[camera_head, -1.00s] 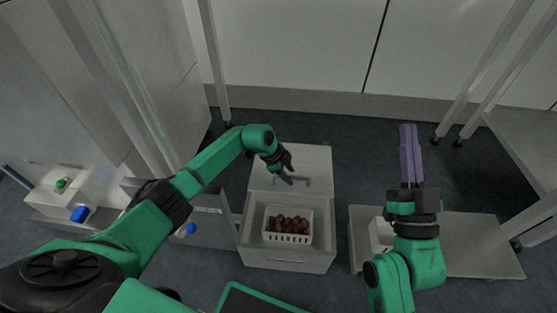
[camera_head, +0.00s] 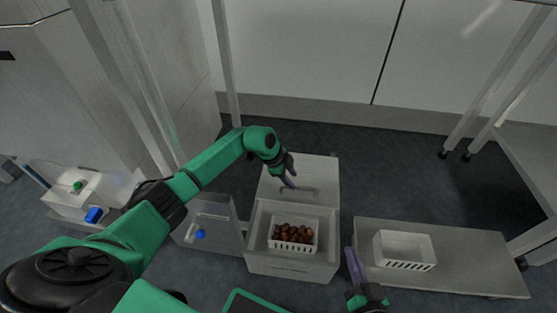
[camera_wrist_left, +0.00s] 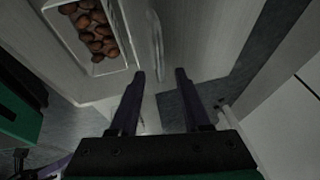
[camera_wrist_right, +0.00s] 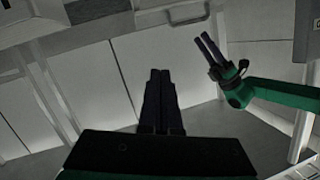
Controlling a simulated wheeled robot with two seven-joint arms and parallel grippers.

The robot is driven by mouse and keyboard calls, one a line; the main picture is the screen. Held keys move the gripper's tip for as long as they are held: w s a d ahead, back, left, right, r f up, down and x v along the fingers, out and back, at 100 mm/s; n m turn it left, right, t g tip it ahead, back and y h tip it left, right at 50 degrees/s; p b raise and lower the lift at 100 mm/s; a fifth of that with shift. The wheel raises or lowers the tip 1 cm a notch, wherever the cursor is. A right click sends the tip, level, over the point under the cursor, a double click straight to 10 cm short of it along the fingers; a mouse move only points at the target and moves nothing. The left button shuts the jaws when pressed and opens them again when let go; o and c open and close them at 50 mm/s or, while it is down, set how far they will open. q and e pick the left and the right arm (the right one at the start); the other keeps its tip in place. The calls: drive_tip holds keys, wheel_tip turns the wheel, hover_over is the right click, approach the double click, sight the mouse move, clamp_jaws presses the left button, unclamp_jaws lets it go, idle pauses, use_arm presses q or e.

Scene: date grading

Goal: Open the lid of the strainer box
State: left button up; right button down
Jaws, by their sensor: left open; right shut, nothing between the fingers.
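The strainer box (camera_head: 286,266) is a white box at the centre of the head view. Its front part is uncovered, and a white basket (camera_head: 294,248) of brown dates (camera_head: 293,234) shows inside. The pale lid panel (camera_head: 318,168) with a bar handle is behind the opening; its exact tilt is unclear. My left gripper (camera_head: 290,182) is open and empty just by the handle. In the left wrist view the handle (camera_wrist_left: 157,45) appears ahead of my left gripper's fingers (camera_wrist_left: 160,75). My right gripper (camera_head: 355,268) is shut and empty right of the box; its closed fingers (camera_wrist_right: 160,75) fill the right wrist view's middle.
An empty white basket (camera_head: 404,235) stands on a low grey board (camera_head: 470,262) at right. A clear-walled bin (camera_head: 215,232) with a blue item adjoins the box at left. Table legs (camera_head: 500,75) stand at right. Dark floor behind the lid is clear.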

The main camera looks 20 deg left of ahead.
drive_tip(key=s+f+g, duration=0.2)
drive_tip(key=s+f, duration=0.2)
use_arm(q)
drive_tip(key=p+v, duration=0.4)
drive_tip(key=v, duration=0.5)
drive_tip(key=shift+a+r+p, duration=0.15)
drive_tip(key=shift+r+p, duration=0.1)
drive_tip(key=shift+p, duration=0.05)
use_arm(e)
wheel_tip(320, 180, up, 5)
drive_tip(key=shift+f, duration=0.1)
use_arm(q)
drive_tip(key=shift+s, duration=0.2)
